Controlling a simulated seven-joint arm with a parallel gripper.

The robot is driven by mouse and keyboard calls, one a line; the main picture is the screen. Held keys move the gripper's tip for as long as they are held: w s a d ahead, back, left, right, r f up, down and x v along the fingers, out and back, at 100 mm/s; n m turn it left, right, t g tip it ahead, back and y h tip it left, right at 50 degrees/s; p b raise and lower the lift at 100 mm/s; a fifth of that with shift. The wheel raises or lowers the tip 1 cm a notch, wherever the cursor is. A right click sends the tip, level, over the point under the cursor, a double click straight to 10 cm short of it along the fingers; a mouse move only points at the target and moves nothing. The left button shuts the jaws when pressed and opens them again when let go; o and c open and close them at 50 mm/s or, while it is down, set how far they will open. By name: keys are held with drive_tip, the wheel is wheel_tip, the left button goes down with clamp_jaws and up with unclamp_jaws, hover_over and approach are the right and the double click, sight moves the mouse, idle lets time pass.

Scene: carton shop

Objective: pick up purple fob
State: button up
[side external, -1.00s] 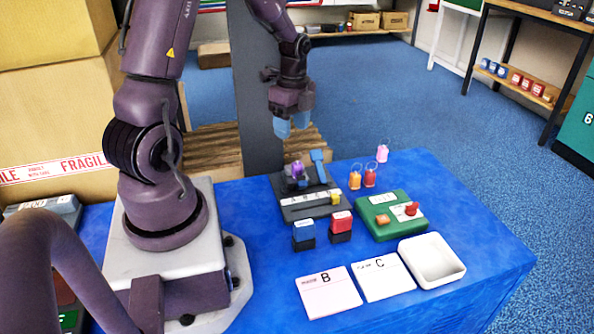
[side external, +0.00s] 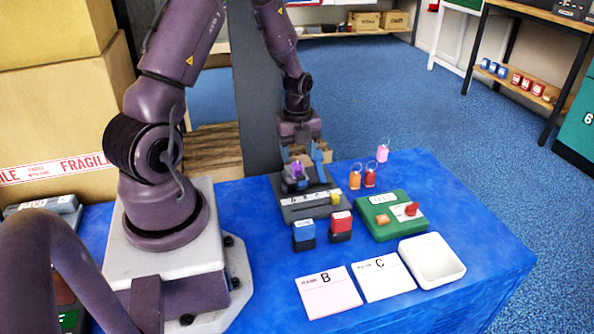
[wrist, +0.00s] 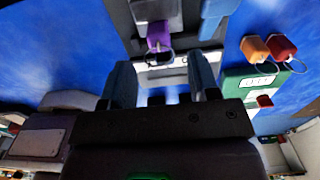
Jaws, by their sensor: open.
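The purple fob (side external: 297,169) sits on a dark grey stand (side external: 312,210) with a white lettered strip. In the wrist view the purple fob (wrist: 158,34) has a metal ring and lies just beyond the fingertips, roughly in line with the gap between them. My gripper (side external: 303,154) is low over the back of the stand, close to the fob. In the wrist view my gripper (wrist: 162,72) is open, its two blue fingers apart with nothing held between them. The side view does not show clearly how far the fingers are from the fob.
Two orange-red fobs (side external: 362,179) and a pink fob (side external: 382,153) stand to the right. A green box (side external: 380,229), stamps (side external: 341,226), cards (side external: 328,291) and a white tray (side external: 462,270) are nearer.

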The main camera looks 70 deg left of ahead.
sight(298, 165)
wheel_tip(298, 165, down, 5)
drive_tip(key=shift+d+r, duration=0.1)
drive_tip(key=shift+d, duration=0.05)
clamp_jaws()
drive_tip(key=shift+r, duration=0.1)
drive_tip(key=shift+r, duration=0.65)
drive_tip(key=s+d+r, duration=0.9)
drive_tip(key=s+r, duration=0.1)
drive_tip(key=r, duration=0.1)
drive_tip(key=shift+s+r, duration=0.25)
drive_tip(key=shift+s, duration=0.15)
